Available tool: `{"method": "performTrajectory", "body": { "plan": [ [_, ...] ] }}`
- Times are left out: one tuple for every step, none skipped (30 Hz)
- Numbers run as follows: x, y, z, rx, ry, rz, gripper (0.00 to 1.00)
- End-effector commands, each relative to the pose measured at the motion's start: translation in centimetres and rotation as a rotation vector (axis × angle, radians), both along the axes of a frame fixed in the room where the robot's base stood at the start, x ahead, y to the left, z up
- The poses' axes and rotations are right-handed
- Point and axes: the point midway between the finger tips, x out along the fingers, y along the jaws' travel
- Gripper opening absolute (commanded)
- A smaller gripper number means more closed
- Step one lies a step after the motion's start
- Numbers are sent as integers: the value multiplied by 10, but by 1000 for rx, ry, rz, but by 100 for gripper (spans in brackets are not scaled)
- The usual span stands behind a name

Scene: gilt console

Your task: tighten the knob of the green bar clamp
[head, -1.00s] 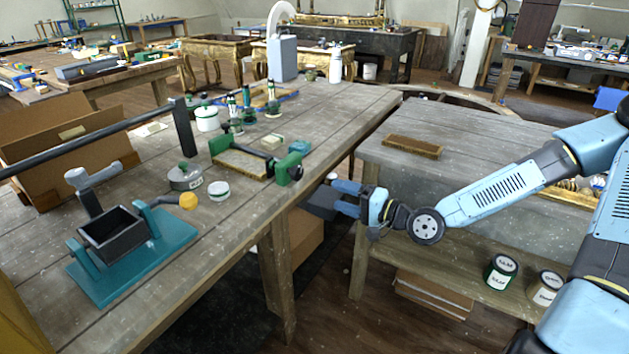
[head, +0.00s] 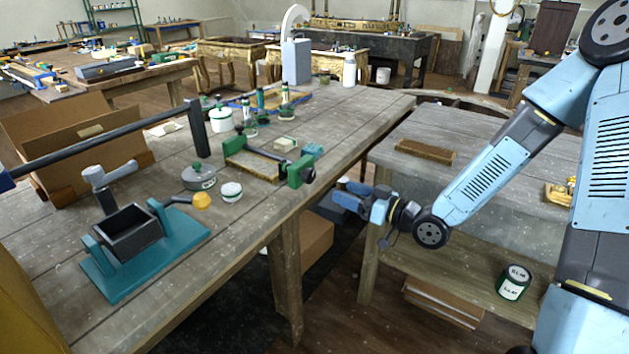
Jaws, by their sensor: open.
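The green bar clamp (head: 296,171) lies on the left workbench near its right edge, with a dark bar between two green jaws and a pale board beside the bar. Its dark round knob (head: 308,176) is at the right end, facing the aisle. My gripper (head: 341,192) is to the right of the knob and slightly lower in the picture, past the bench edge. It points left, open and empty, and appears apart from the knob. A teal piece (head: 313,151) shows just behind the right jaw.
The workbench (head: 345,110) also holds a teal fixture with a dark box (head: 130,234), a grey lidded pot (head: 198,176), a white jar (head: 231,191) and bottles.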

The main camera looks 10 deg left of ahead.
Motion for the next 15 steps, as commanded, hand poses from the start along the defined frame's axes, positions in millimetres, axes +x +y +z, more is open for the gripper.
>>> {"method": "performTrajectory", "body": {
  "plan": [
    [3, 9, 0, 0, 0, 3, 69],
    [5, 14, 0, 0, 0, 3, 69],
    [8, 21, 0, 1, 0, 4, 69],
    [10, 26, 0, 1, 1, 3, 69],
    [11, 31, 0, 0, 2, 3, 69],
    [15, 37, 0, 1, 1, 4, 69],
    [17, 42, 0, 2, 1, 3, 69],
    [18, 47, 0, 1, 2, 3, 69],
    [21, 54, 0, 1, 2, 4, 69],
    [23, 58, 0, 1, 2, 3, 69],
    [25, 63, 0, 0, 2, 3, 69],
    [27, 69, 0, 1, 2, 3, 69],
    [29, 73, 0, 1, 2, 2, 69],
    [31, 77, 0, 1, 3, 2, 69],
    [33, 81, -1, 2, 4, 2, 69]
  ]
}}
